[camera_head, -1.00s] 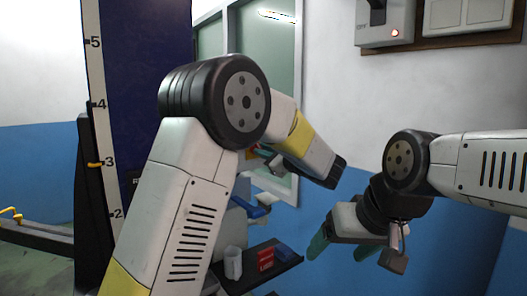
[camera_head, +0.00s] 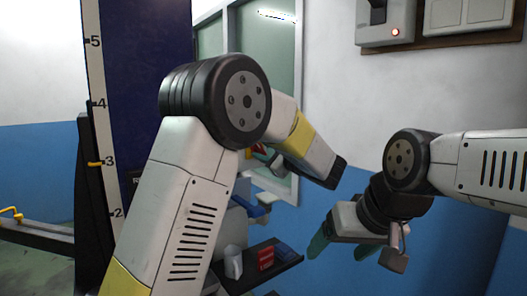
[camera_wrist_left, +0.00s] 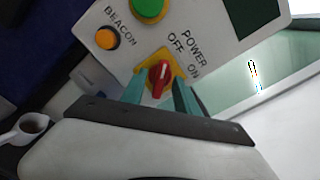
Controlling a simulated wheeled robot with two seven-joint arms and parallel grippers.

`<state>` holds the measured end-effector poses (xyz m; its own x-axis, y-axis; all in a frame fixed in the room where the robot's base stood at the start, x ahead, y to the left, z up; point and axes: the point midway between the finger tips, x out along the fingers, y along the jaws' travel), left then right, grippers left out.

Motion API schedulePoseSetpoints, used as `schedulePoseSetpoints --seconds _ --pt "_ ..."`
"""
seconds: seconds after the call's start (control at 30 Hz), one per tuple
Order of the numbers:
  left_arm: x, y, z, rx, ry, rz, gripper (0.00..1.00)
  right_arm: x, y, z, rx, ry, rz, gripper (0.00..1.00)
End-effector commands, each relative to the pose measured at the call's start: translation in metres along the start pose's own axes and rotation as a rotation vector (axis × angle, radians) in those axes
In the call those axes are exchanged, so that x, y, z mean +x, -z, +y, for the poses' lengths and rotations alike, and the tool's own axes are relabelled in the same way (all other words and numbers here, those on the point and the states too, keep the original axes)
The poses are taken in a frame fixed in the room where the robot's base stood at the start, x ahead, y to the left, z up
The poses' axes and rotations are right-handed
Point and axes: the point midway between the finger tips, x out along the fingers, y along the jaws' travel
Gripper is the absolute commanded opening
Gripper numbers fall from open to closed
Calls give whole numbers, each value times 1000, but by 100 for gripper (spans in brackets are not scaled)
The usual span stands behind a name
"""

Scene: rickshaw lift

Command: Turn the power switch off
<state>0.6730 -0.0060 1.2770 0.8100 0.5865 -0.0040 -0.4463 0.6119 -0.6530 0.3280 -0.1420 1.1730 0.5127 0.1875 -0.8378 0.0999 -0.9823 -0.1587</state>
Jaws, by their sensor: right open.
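The power switch is a red knob (camera_wrist_left: 159,79) on a yellow plate in the left wrist view, on a light panel (camera_wrist_left: 215,22) marked POWER, OFF and ON. The knob's upper end seems to point nearer OFF than ON, but this is hard to tell. My left gripper (camera_wrist_left: 160,88) has its two green fingers apart, one on each side of the knob; contact cannot be told. In the head view its fingers are hidden behind my left arm. My right gripper (camera_head: 342,246) is open and empty, in front of the blue lower wall.
An orange beacon button (camera_wrist_left: 107,39) and a green button (camera_wrist_left: 149,8) sit near the switch. A dark shelf (camera_head: 262,272) holds a white cup (camera_head: 233,262) and a red item (camera_head: 266,258). A wall box (camera_head: 386,28) with a lit red lamp is at upper right.

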Motion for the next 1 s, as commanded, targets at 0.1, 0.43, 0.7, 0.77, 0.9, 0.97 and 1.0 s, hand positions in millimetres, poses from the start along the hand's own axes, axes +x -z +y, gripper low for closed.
schedulePoseSetpoints --seconds 0.1,0.43,0.7,0.77,0.9,0.97,1.0 --pt "0 -1 0 -1 0 -2 36 0 0 0 0 0 0 78" --pt "-23 -1 -2 -1 4 0 36 0 0 0 0 0 0 78" --pt "-67 0 -1 -1 2 0 36 0 0 0 0 0 0 78" --pt "-72 0 -1 -1 2 0 36 0 0 0 0 0 0 78" --pt "-78 -1 0 -1 0 -2 36 0 0 0 0 0 0 78" --pt "-78 -1 0 -1 0 -2 36 0 0 0 0 0 0 78" --pt "-78 -1 0 -1 0 -2 36 0 0 0 0 0 0 78"
